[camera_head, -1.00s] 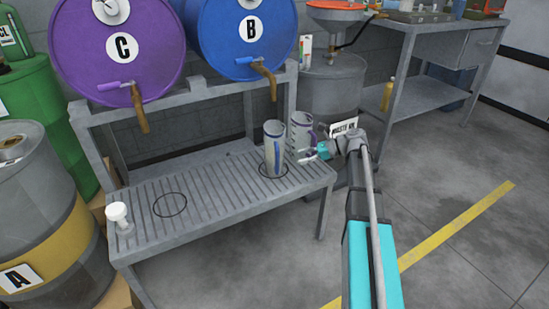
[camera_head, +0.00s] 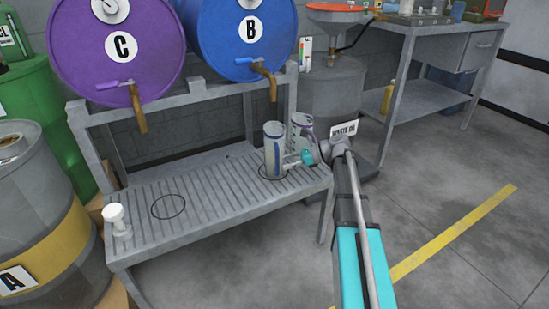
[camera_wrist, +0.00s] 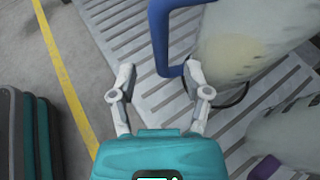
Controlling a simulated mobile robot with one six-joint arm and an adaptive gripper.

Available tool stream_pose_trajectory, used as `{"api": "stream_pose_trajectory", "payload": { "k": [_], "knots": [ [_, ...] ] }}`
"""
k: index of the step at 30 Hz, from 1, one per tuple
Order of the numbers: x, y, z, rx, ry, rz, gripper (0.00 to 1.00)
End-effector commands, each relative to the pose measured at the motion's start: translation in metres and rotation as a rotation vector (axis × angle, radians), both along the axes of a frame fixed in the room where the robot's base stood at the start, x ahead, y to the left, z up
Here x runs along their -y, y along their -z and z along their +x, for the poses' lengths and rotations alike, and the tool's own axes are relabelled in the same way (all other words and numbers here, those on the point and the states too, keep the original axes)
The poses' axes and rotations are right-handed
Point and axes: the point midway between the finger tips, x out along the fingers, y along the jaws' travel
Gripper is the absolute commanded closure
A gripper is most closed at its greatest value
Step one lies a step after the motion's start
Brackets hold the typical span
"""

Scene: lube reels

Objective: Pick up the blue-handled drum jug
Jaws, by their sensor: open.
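The blue-handled drum jug (camera_head: 270,152) is a pale grey, upright jug standing on the slatted shelf in the right-hand ring, below drum B. In the wrist view its blue handle (camera_wrist: 160,30) rises from the top edge, with the pale body (camera_wrist: 245,40) to its right. My gripper (camera_wrist: 160,82) is open and empty, low over the slats. The handle's lower end lies between the fingertips' directions, close to the right fingertip; I cannot tell whether they touch. In the head view my gripper (camera_head: 291,161) is just right of the jug.
A second jug with a purple handle (camera_head: 302,130) stands close behind and right; its body fills the wrist view's lower right (camera_wrist: 290,140). Brass taps (camera_head: 268,75) hang above the slatted shelf (camera_head: 205,195).

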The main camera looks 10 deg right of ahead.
Motion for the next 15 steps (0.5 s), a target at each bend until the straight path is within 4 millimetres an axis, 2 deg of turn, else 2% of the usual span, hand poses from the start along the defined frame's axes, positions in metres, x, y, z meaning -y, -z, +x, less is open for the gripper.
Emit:
{"api": "stream_pose_trajectory", "payload": {
  "k": [9, 15],
  "knots": [
    [-0.031, 0.015, 0.011, 0.0, -0.001, 0.0, 0.38],
    [-0.035, 0.015, 0.013, -0.001, 0.001, 0.0, 0.38]
  ]
}}
